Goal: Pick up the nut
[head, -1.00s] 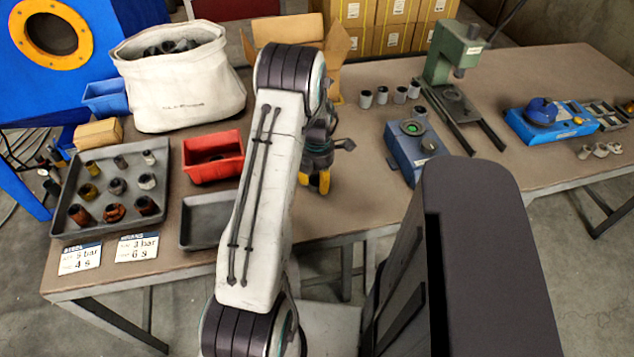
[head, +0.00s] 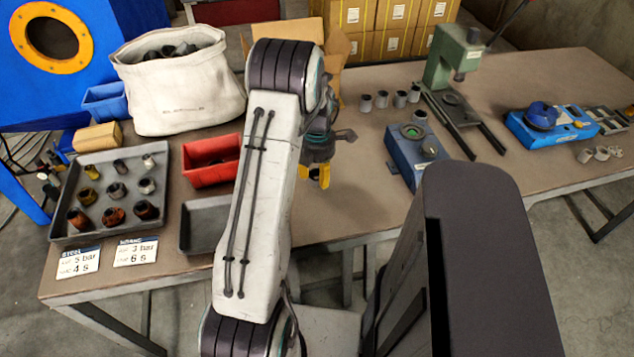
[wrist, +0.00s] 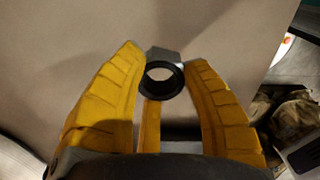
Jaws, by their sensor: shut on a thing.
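In the wrist view, a dark ring-shaped nut (wrist: 161,93) with a round hole sits between the yellow fingers of my gripper (wrist: 165,75). A small grey faceted part shows just behind the ring, and I cannot tell whether it belongs to it. My gripper is shut on the nut, with a third finger below it. In the head view, my gripper (head: 318,177) is over the bare table near its front edge, left of the blue device with a green button. The nut is not discernible there.
A grey tray (head: 163,200) with several fittings and a red bin (head: 212,176) lie left of my arm. An empty grey tray (head: 190,235) is partly hidden by my arm. The blue device (head: 400,165) and green press (head: 455,50) stand right. Bare table (head: 357,200) lies between.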

